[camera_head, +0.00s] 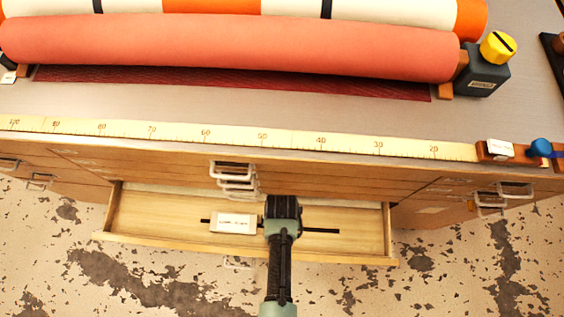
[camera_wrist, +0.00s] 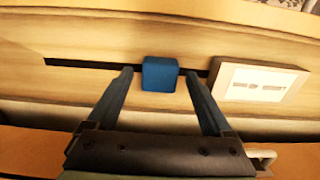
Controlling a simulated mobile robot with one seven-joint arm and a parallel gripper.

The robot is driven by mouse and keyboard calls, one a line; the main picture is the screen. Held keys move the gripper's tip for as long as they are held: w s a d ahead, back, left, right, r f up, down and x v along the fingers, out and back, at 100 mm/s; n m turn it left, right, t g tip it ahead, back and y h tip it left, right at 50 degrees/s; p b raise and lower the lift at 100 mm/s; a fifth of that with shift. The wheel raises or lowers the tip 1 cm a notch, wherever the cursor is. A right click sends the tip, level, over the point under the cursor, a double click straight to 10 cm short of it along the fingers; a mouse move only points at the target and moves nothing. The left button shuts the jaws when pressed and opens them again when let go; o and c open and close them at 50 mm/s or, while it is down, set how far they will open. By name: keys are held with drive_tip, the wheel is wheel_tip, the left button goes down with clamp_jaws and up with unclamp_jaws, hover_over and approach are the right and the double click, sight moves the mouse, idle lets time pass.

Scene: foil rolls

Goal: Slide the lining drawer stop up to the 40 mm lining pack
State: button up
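The open drawer (camera_head: 160,222) has a dark slot (camera_head: 322,230) running along its floor; the slot also shows in the wrist view (camera_wrist: 85,65). A blue block, the likely drawer stop (camera_wrist: 160,74), sits on the slot. A pale pack with a white label (camera_head: 233,223) lies on the slot left of my gripper; in the wrist view it is to the right (camera_wrist: 262,80), with a gap between it and the block. My gripper (camera_head: 283,205) reaches into the drawer. In the wrist view its fingers (camera_wrist: 159,74) are open either side of the block, with gaps visible. My gripper hides the block in the head view.
Above the drawer is a counter with a ruler strip (camera_head: 235,139) along its front edge. A red roll (camera_head: 230,48) lies on the counter beside a dark block with a yellow knob (camera_head: 497,47). White drawer handles (camera_head: 232,170) stick out just behind my gripper.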

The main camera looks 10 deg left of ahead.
wheel_tip(320, 180, up, 13)
drive_tip(key=p, duration=0.3)
idle(0.4)
drive_tip(key=shift+f, duration=0.1)
drive_tip(key=shift+c, duration=0.4)
